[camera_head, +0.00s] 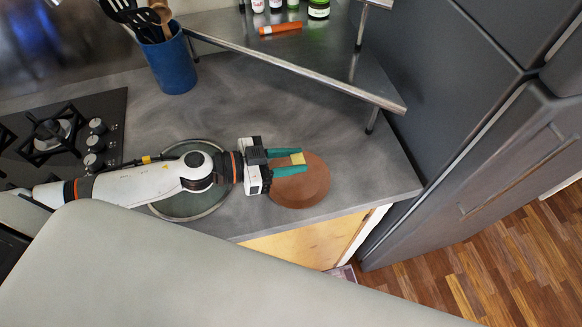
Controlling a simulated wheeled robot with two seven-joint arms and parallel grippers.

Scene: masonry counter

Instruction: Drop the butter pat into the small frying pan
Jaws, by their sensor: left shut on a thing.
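The butter pat (298,158) is a small pale yellow block. My left gripper (300,160) has green fingers and is shut on it, with the pat between the fingertips. The gripper and pat are over a round brown board or plate (303,191) near the counter's front edge; I cannot tell how high. My right gripper is not in view.
A metal shelf (300,62) stands over the back of the counter (240,110), with bottles and an orange tube (281,28) on it. A blue utensil pot (170,66) stands at the back left. A gas hob (60,140) is at left. The middle counter is clear.

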